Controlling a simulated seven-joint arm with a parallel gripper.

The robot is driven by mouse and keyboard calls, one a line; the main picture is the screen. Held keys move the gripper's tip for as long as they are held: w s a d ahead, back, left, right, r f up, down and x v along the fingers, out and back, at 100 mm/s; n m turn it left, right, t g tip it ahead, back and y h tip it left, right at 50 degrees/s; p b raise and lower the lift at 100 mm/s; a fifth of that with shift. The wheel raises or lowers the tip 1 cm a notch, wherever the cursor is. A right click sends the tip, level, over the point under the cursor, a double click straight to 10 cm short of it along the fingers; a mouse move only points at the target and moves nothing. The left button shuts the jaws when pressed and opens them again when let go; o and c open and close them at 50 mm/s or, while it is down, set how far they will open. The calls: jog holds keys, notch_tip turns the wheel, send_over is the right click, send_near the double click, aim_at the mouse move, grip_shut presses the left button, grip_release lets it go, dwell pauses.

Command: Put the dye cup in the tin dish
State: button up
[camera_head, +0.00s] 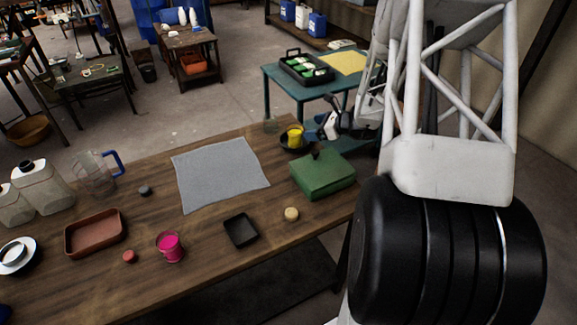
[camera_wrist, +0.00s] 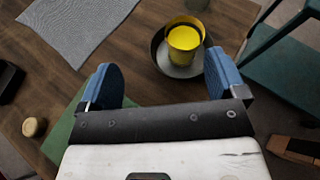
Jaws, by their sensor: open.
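A yellow dye cup (camera_head: 295,132) stands upright in a round dark-rimmed dish (camera_head: 284,145), seemingly the tin dish, at the far right of the wooden table. In the wrist view the yellow cup (camera_wrist: 183,40) has a dark band near its top, and the dish (camera_wrist: 162,62) shows a grey inside. My gripper (camera_wrist: 163,82) is open and empty. Its blue fingers point towards the cup and dish, with the cup just ahead of the gap and apart from both fingers. In the head view my gripper (camera_head: 322,127) is right of the cup.
A green box (camera_head: 322,175) with a dark handle stands close in front of the dish. A clear jar (camera_head: 270,125) is just behind it. A magenta cup (camera_head: 171,247), black tray (camera_head: 241,231) and round tan object (camera_head: 291,214) sit nearer. A grey cloth (camera_head: 218,175) lies flat mid-table.

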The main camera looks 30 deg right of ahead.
jog(key=s+a+r+n+g, duration=0.2)
jog(key=s+a+r+n, duration=0.25)
jog(key=a, duration=0.35)
jog(key=s+a+r+n+g, duration=0.35)
jog(key=a+r+n, duration=0.2)
jog(key=a, duration=0.25)
jog(key=s+a+r+n+g, duration=0.2)
jog(key=s+a+r+n, duration=0.3)
jog(key=a, duration=0.3)
jog(key=s+a+r+n+h, duration=0.2)
jog(key=s+n, duration=0.2)
jog(key=s, duration=0.4)
jog(key=s+a+r+n+h, duration=0.3)
jog(key=s+n, duration=0.1)
jog(key=s, duration=0.3)
jog(key=s+a+r+n+h, duration=0.2)
jog(key=s+a+r+n, duration=0.1)
jog(key=s, duration=0.5)
jog(key=shift+s+r+n+g+h, duration=0.2)
jog(key=shift+s+n+g+h, duration=0.2)
jog(key=shift+n, duration=0.4)
